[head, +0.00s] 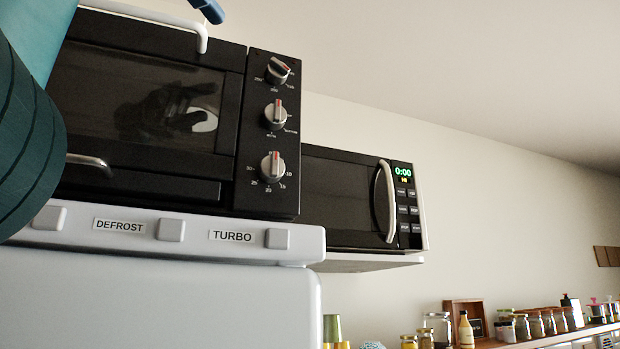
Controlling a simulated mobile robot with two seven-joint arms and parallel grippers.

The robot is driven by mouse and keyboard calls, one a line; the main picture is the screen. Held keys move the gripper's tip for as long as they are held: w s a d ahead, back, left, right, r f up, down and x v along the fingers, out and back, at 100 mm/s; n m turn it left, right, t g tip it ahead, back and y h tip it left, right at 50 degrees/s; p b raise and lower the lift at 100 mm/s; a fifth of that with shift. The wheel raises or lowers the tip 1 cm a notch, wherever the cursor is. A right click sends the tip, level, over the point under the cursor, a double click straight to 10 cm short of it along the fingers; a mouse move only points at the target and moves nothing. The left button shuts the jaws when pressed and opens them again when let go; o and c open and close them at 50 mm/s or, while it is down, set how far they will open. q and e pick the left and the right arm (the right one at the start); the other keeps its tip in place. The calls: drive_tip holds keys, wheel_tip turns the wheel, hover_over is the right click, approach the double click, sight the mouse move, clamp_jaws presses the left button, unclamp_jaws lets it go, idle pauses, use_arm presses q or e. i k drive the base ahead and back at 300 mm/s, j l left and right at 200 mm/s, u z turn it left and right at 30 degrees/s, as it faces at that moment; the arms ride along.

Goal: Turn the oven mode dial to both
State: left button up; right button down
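The black toaster oven (150,120) stands on top of a white fridge at the left. Its right-hand panel (257,195) carries three silver dials in a column. The middle dial (276,115) appears to be the mode dial; small lettering sits below it, too small to read surely. Its red mark points about straight up. A teal part of my arm fills the left edge, hiding the oven's left side.
A black microwave (345,195) reading 0:00 stands just right of the oven. The white fridge (160,300) below has DEFROST and TURBO buttons. A shelf (540,340) with several jars and a bottle is at lower right. The space before the dials is clear.

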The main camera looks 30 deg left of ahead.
sight(273, 118)
drive_tip(key=l, duration=1.25)
drive_tip(key=i, duration=0.05)
